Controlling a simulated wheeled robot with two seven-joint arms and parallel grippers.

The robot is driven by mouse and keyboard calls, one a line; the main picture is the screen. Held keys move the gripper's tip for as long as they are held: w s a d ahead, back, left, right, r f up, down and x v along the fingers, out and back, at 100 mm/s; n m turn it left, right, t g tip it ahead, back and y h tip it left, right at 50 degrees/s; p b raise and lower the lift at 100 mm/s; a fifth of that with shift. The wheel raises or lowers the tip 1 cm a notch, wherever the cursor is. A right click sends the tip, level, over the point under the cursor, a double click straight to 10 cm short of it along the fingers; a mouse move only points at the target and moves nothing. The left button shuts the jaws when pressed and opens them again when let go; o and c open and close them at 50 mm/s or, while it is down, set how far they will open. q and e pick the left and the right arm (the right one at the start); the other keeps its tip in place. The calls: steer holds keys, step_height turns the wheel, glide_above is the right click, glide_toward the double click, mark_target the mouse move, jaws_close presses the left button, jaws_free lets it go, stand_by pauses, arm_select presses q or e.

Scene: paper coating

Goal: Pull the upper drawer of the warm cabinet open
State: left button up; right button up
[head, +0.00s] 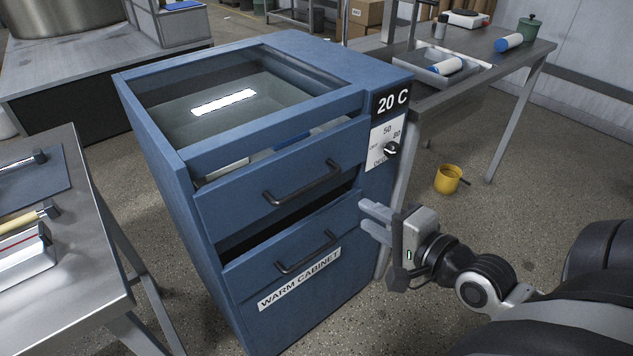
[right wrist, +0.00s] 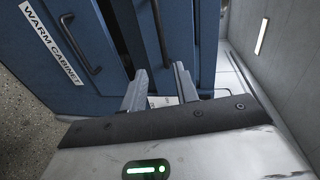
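The blue warm cabinet (head: 180,190) stands in the middle of the head view. Its upper drawer (head: 235,207) is partly open; a strip of its inside shows behind the front. The upper drawer's dark bar handle (head: 303,190) also shows in the right wrist view (right wrist: 159,35). The lower drawer (head: 245,278) has its own handle (head: 305,258), with a dark gap above its front. My right gripper (head: 372,219) is open and empty, to the right of the drawer fronts, its fingers pointing at the cabinet. It appears apart from both handles. My left gripper is out of view.
A steel table (head: 90,260) with tools stands at the left. Another table (head: 470,80) with a tray and bottles stands behind right, a yellow mug (head: 447,179) on the floor below it. Floor in front of the cabinet is clear.

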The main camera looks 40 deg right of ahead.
mark_target(318, 185)
steer(key=x, duration=1.6)
steer(key=shift+d+r, duration=0.15)
steer(key=shift+d, duration=0.05)
jaws_close()
